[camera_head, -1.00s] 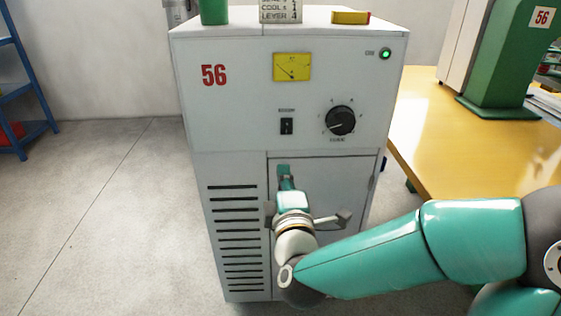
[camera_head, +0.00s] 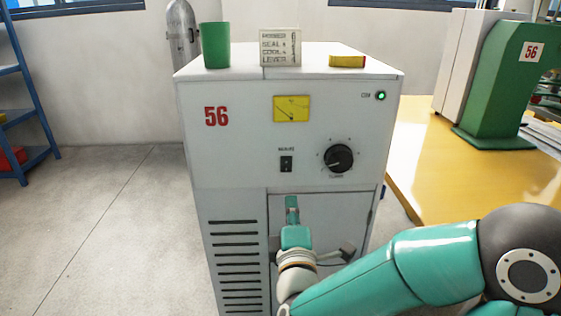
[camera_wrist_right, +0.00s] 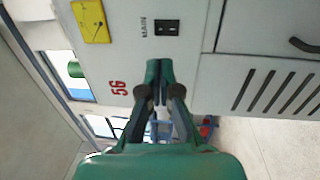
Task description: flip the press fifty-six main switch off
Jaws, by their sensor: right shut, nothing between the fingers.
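The grey-white cabinet (camera_head: 235,160) marked with a red 56 stands in the middle of the head view. Its main switch (camera_head: 286,164) is a small black rocker under a yellow meter, left of a round black knob. In the wrist view the switch (camera_wrist_right: 167,28) shows beside the label MAIN; its rocker position is too small to tell. My right gripper (camera_head: 291,203) is shut and empty, with its fingertips below the switch in the head view. In the wrist view the shut fingers (camera_wrist_right: 159,68) point toward the switch, apart from it. My left gripper is out of view.
The black knob (camera_head: 339,158) sits right of the switch. A green lamp (camera_head: 381,96) is lit. A yellow table (camera_head: 420,175) stands at right.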

